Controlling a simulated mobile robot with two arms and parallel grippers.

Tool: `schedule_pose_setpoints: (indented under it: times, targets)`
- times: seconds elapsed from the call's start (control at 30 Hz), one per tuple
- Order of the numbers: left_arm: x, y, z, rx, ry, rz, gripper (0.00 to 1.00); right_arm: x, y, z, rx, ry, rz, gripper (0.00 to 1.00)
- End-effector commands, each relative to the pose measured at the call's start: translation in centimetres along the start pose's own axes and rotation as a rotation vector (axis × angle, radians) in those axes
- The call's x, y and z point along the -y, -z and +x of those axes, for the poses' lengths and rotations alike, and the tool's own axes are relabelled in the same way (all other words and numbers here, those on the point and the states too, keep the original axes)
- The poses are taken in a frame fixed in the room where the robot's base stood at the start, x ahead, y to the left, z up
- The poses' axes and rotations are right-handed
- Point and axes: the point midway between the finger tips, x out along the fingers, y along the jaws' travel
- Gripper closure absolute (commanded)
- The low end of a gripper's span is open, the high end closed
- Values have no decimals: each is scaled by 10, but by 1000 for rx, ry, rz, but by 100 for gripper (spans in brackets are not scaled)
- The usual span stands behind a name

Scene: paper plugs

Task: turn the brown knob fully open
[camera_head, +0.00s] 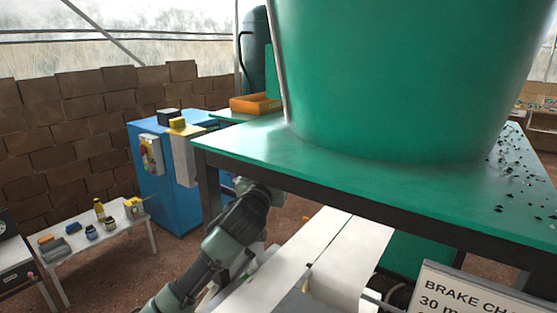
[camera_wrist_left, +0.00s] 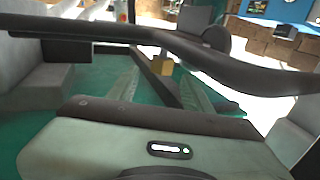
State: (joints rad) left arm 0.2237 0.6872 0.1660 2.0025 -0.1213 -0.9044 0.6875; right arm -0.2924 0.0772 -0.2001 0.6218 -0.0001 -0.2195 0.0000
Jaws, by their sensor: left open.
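I cannot make out a brown knob for certain in either view. In the left wrist view a small tan-brown piece (camera_wrist_left: 162,65) shows beyond the fingers, next to a dark bar; I cannot tell if it is the knob. My left gripper (camera_wrist_left: 157,82) is open, its two fingers apart on either side of that piece as seen from the wrist, with no clear contact. In the head view my left arm reaches up from the bottom to the green table's front edge; its fingers are hidden there. My right gripper is not in view.
A large green tub (camera_head: 410,75) stands on the green table (camera_head: 260,146), with dark crumbs at right. A blue cabinet (camera_head: 155,190) with a small control box (camera_head: 151,154) stands left. A low white table (camera_head: 92,240) holds small items. A sign (camera_head: 490,295) is lower right.

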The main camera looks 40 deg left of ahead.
Motion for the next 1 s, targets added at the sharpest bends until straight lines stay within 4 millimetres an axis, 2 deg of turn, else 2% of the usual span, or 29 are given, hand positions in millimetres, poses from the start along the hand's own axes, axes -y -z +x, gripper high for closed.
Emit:
schedule_pose_setpoints:
  times: [0.1,0.3,0.67,0.7,0.87,0.9,1.0]
  targets:
    - [1,4,22,0,2,-1,50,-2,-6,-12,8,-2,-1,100]
    - [1,3,46,0,4,-2,50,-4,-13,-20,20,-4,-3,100]
    - [1,0,54,1,2,-1,50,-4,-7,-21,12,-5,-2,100]
    - [1,0,54,0,2,-1,53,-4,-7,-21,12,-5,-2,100]
    - [1,0,54,0,3,-1,97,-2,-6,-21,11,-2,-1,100]
    - [1,0,54,1,3,-1,100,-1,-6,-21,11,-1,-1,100]
    - [1,0,54,1,4,-1,100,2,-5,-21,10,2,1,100]
